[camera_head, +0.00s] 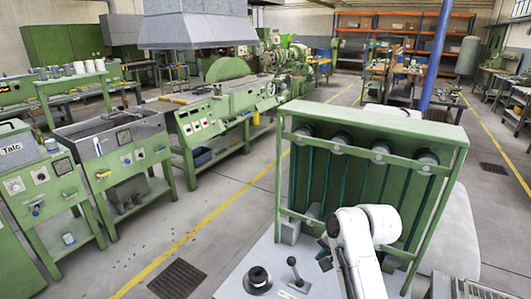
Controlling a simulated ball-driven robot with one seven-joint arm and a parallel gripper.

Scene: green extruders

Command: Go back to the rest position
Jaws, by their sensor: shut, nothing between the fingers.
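My white arm reaches up from the bottom edge, right of centre, in front of a green rack. My gripper (325,258) shows as a small dark part at the left side of the arm, partly hidden by it. It is shut and holds nothing. It is above a pale grey worktop (232,284). Its fingertips are too small to make out clearly.
The green rack (375,120) with several dark tubes stands just behind my arm. A black round fitting (258,280) and a black-knobbed lever (295,272) stand on the worktop left of the gripper. Green machines line the left; open floor (235,210) lies between.

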